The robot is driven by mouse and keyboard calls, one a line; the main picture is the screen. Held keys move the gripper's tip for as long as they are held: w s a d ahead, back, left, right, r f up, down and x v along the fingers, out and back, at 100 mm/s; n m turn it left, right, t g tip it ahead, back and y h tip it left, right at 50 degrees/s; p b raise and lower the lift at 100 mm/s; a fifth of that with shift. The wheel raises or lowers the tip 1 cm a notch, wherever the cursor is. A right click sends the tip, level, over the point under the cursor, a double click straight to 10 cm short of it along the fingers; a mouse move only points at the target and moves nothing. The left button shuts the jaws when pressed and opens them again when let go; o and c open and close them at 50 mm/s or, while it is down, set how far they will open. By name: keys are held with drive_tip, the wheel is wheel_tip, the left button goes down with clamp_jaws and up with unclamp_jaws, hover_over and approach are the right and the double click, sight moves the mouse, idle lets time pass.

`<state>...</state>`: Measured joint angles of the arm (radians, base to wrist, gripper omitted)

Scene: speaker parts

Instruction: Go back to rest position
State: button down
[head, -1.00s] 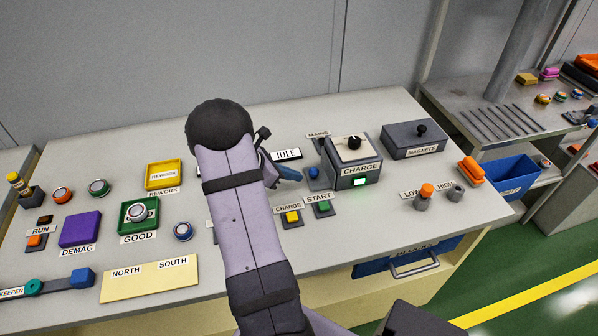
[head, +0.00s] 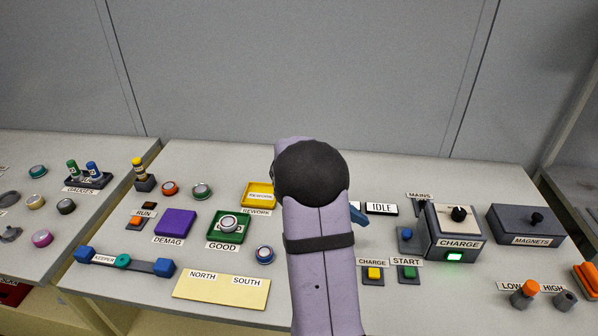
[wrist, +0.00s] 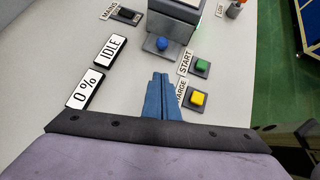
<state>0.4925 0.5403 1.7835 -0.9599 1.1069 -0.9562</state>
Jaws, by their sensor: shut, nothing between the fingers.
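My gripper (wrist: 161,98) shows in the wrist view with its two blue fingers together and nothing between them. It is above the bench, near the yellow CHARGE button (wrist: 198,99) and the green START button (wrist: 202,65). In the head view my arm stands in the middle and hides most of the gripper; a bit of blue (head: 358,217) shows at its right side. The CHARGE box (head: 455,232) has a dark knob on top and a lit green lamp. The IDLE sign (head: 381,209) stands behind, and a 0 % sign (wrist: 85,89) shows in the wrist view.
Left of my arm are a green GOOD tray (head: 229,227) holding a round part, a yellow REWORK tray (head: 258,194), a purple DEMAG block (head: 175,223) and a NORTH/SOUTH plate (head: 221,289). The MAGNETS box (head: 525,225) and LOW and HIGH posts are at right.

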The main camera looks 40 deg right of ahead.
drive_tip(key=s+a+m+t+y+p, duration=0.2)
drive_tip(key=a+m, duration=0.4)
drive_tip(key=a, duration=1.2)
drive_tip(key=s+a+m+t+y+p, duration=0.2)
drive_tip(key=a+m+y, duration=0.4)
drive_tip(key=a, duration=1.2)
drive_tip(key=shift+s+r+t+p, duration=0.3)
drive_tip(key=shift+s+r+p, duration=0.15)
drive_tip(key=shift+s, duration=0.8)
drive_tip(key=c, duration=2.4)
unclamp_jaws()
drive_tip(key=shift+a, duration=0.1)
drive_tip(key=shift+c, duration=0.2)
